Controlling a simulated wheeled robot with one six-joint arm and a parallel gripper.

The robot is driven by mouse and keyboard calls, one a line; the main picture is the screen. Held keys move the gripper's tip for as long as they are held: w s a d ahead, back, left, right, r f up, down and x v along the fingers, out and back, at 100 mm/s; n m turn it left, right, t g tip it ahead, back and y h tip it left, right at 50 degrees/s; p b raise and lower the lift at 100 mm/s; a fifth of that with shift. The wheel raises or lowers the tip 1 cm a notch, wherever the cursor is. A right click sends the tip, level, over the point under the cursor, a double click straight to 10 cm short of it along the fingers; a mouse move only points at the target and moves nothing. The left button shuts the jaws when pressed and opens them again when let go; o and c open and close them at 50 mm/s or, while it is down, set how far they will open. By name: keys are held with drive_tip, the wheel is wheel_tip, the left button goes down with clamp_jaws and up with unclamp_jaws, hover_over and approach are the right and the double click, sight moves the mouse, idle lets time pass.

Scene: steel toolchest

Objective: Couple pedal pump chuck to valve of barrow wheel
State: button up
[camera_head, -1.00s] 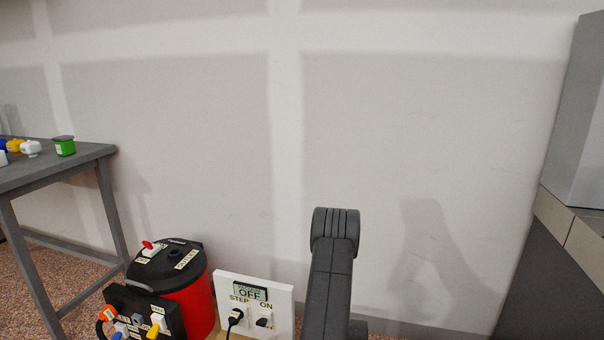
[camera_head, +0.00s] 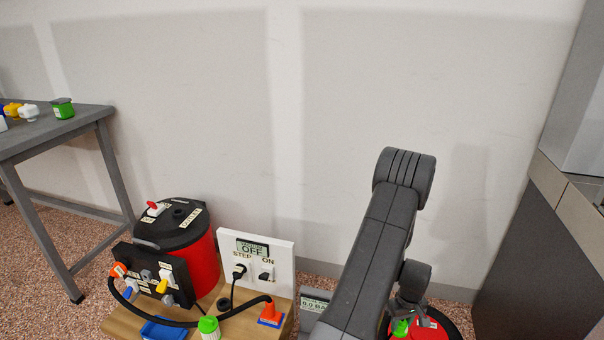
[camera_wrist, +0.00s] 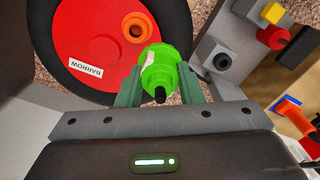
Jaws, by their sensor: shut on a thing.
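The barrow wheel, a red disc with a black tyre and a BARROW label, fills the upper left of the wrist view (camera_wrist: 95,35); it also shows at the lower right of the head view (camera_head: 436,322). An orange ring (camera_wrist: 137,27) around a dark hole sits on its face. My gripper (camera_wrist: 160,85) is shut on a green chuck (camera_wrist: 163,68) with a dark stub toward me. The chuck's far end appears just below the orange ring; I cannot tell whether they touch. In the head view my arm hides part of the wheel.
A wooden board (camera_head: 130,325) carries a red drum (camera_head: 188,255), a black panel with plugs, a white switch panel (camera_head: 283,262), a black hose and an orange cone (camera_head: 271,312). A gauge box (camera_head: 313,303) stands left of my arm. A grey cabinet (camera_head: 530,240) is at the right.

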drive_tip(key=shift+s+d+r, duration=0.2)
drive_tip(key=shift+d+r, duration=0.05)
drive_tip(key=shift+d, duration=0.45)
drive_tip(key=shift+s+d+r, duration=0.2)
drive_tip(key=shift+d, duration=0.55)
drive_tip(key=shift+s+d+r, duration=0.2)
drive_tip(key=shift+d+r, duration=0.05)
drive_tip(key=shift+d, duration=0.45)
drive_tip(key=shift+f, duration=0.15)
drive_tip(key=shift+f+b, duration=2.05)
drive_tip(key=shift+f, duration=0.75)
drive_tip(key=shift+f+b, duration=1.55)
drive_tip(key=shift+b, duration=0.05)
drive_tip(key=o, duration=1.2)
drive_tip(key=shift+c, duration=0.2)
drive_tip(key=shift+r, duration=0.1)
wheel_tip(320, 180, up, 14)
drive_tip(key=p, duration=0.5)
drive_tip(key=shift+f, duration=0.25)
